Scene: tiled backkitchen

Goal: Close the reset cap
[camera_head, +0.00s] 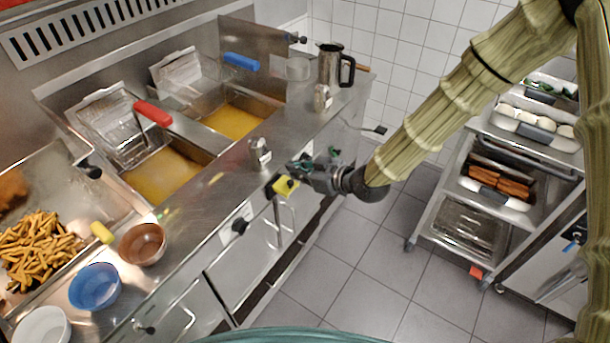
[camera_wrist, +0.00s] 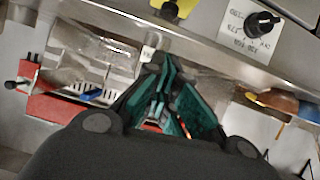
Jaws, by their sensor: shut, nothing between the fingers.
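A yellow cap (camera_head: 285,187), which I take to be the reset cap, is on the fryer's front panel, with a dark part at it. In the wrist view only part of the yellow piece (camera_wrist: 178,8) shows at the top edge. Whether it is open or shut is hard to tell. My gripper (camera_head: 298,165) is beside the panel, just above and right of the cap in the head view. In the wrist view my gripper's green-padded fingers (camera_wrist: 162,75) are closed with nothing held, below the yellow piece, apart from it.
A black knob (camera_head: 240,226) on a white label is left of the cap; it also shows in the wrist view (camera_wrist: 262,22). A bar handle (camera_head: 279,222) sticks out below the cap. Bowls (camera_head: 95,287) and a steel jug (camera_head: 330,65) stand on the counter. The tiled floor (camera_head: 350,270) is clear.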

